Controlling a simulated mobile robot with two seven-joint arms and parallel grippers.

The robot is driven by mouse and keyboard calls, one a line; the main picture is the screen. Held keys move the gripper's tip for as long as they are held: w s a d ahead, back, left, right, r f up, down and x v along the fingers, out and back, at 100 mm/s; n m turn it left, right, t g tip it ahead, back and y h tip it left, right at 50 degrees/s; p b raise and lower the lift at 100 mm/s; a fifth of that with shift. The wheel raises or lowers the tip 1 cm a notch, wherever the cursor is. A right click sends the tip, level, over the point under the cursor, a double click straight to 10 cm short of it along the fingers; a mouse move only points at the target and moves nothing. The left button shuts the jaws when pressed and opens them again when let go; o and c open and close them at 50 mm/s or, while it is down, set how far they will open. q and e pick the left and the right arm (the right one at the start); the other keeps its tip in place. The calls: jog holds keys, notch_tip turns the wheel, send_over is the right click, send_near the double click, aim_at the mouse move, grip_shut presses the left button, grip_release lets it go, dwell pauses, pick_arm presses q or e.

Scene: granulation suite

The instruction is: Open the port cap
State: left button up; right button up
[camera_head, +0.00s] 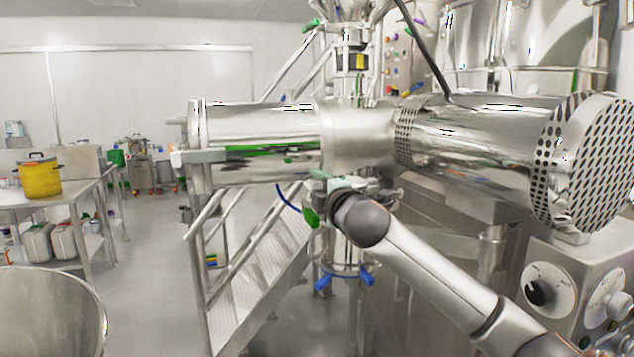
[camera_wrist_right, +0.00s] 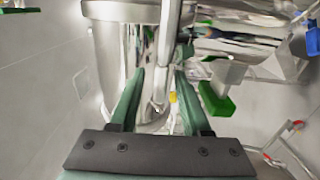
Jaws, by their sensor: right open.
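A large shiny steel cylinder (camera_head: 262,135) lies horizontally in the middle of the head view, with a flanged end (camera_head: 197,140) at its left. A pale grey-green block (camera_head: 198,157) sits at that end. I cannot tell which part is the port cap. My right gripper (camera_head: 322,180) is below the cylinder's right part, mostly hidden by my wrist. In the right wrist view its two green fingers (camera_wrist_right: 159,78) stand apart, with a shiny steel bar (camera_wrist_right: 168,45) seen beyond and between them. I cannot tell whether they touch it. My left gripper is not in view.
A perforated drum end (camera_head: 588,160) and a control box (camera_head: 570,290) with knobs stand at the right. A green handle (camera_head: 310,217) is beside my wrist. Metal steps (camera_head: 250,285) are below the cylinder. A table with a yellow pot (camera_head: 40,180) is at the left.

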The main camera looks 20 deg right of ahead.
jog(key=shift+w, duration=0.25)
jog(key=shift+c, duration=0.2)
grip_shut()
dwell(1.1)
